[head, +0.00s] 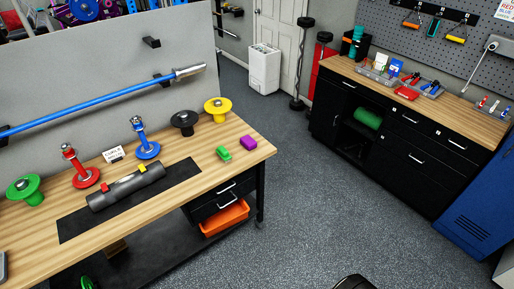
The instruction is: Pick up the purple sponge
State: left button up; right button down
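A small purple block, the purple sponge (249,143), lies on the wooden workbench (262,153) near its right end, close to the right edge. Nothing covers it. A small green object (223,153) lies just to its left, apart from it. Neither of my grippers shows in the head view.
A yellow post (217,108) and a black post (184,120) stand behind the sponge; blue, red and green ones stand farther left. A grey roller (126,186) lies on a black mat (72,228). An orange bin (224,217) sits below the bench. Open floor (320,200) lies to the right.

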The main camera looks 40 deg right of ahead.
aim_at(248, 142)
jog(key=z, duration=1.55)
